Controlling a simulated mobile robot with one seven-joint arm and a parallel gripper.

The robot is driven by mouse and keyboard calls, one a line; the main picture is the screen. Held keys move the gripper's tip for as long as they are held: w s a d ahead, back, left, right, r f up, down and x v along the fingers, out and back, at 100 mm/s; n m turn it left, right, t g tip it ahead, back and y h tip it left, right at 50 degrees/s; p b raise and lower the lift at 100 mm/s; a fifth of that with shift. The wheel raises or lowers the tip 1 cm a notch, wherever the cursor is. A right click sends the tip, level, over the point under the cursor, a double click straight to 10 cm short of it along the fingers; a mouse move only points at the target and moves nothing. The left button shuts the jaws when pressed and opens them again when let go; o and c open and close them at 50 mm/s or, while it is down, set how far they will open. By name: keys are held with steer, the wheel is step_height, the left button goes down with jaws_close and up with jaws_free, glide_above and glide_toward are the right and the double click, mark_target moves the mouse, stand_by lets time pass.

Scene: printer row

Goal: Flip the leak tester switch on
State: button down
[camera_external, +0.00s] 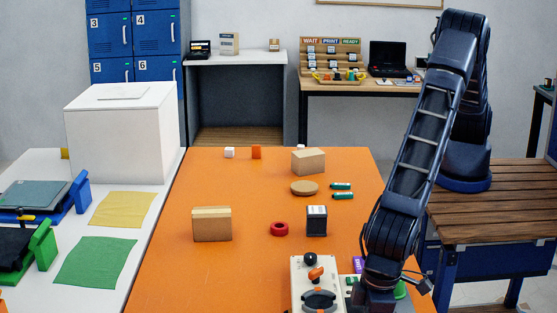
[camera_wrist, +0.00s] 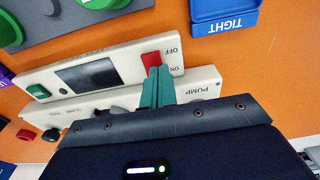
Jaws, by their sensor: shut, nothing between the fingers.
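In the wrist view, the leak tester (camera_wrist: 115,75) is a cream box with a dark screen (camera_wrist: 85,75), a green button (camera_wrist: 38,92) and a red switch (camera_wrist: 151,59) between the OFF and ON labels. My gripper (camera_wrist: 158,72) is shut and empty, its teal fingertips right at the ON-side edge of the red switch. I cannot tell whether they touch it, and they partly cover the switch. Which way the switch is tilted is unclear. In the external view my arm hides most of the tester and the fingertips.
A cream PUMP unit (camera_wrist: 197,92) lies close beside the tester, under my fingers. A blue TIGHT tray (camera_wrist: 225,28) sits near the tester.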

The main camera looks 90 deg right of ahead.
step_height(320, 180, up, 14)
steer(key=s, duration=0.2)
steer(key=shift+s, duration=0.2)
stand_by(0.4)
steer(key=shift+f, duration=0.15)
steer(key=shift+w+d+t, duration=0.3)
steer(key=shift+w+d, duration=0.2)
steer(key=shift+w, duration=0.15)
steer(key=f, duration=0.4)
steer(key=w+f, duration=0.1)
steer(key=f, duration=0.4)
steer(key=w+f, duration=0.1)
steer(key=f, duration=0.3)
steer(key=shift+w+f, duration=0.2)
steer(key=shift+f, duration=0.1)
